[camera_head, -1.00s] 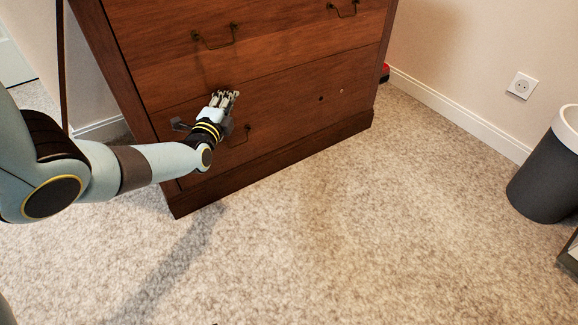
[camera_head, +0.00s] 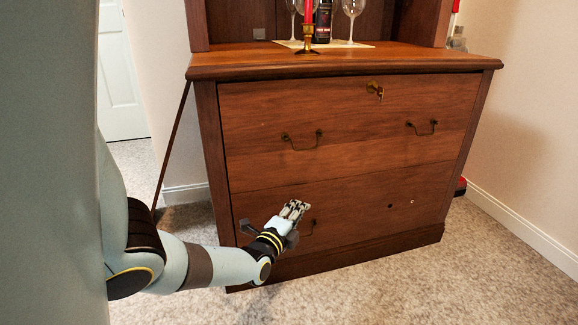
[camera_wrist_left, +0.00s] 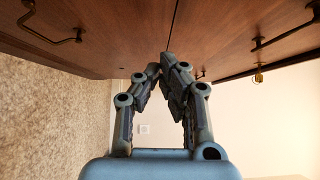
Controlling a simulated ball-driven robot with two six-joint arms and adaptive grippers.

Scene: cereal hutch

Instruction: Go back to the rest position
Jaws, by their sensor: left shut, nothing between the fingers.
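My left gripper (camera_head: 295,210) is shut and empty, in front of the lower drawer of the wooden hutch (camera_head: 345,205). It is close to that drawer's left handle (camera_head: 308,230), which it partly hides; I cannot tell whether they touch. In the left wrist view my left gripper's fingers (camera_wrist_left: 162,72) come together with nothing between them, and the wooden front lies above them. A metal handle (camera_wrist_left: 55,38) shows there at the upper left. My left arm reaches in from the left in the head view. My right gripper is not in view.
The upper drawer (camera_head: 345,140) and lower drawer look closed. A key (camera_head: 376,90) hangs at the upper one. A red candle (camera_head: 308,12), a dark bottle (camera_head: 323,20) and wine glasses (camera_head: 352,12) stand on the hutch top. The carpet (camera_head: 400,290) in front is clear.

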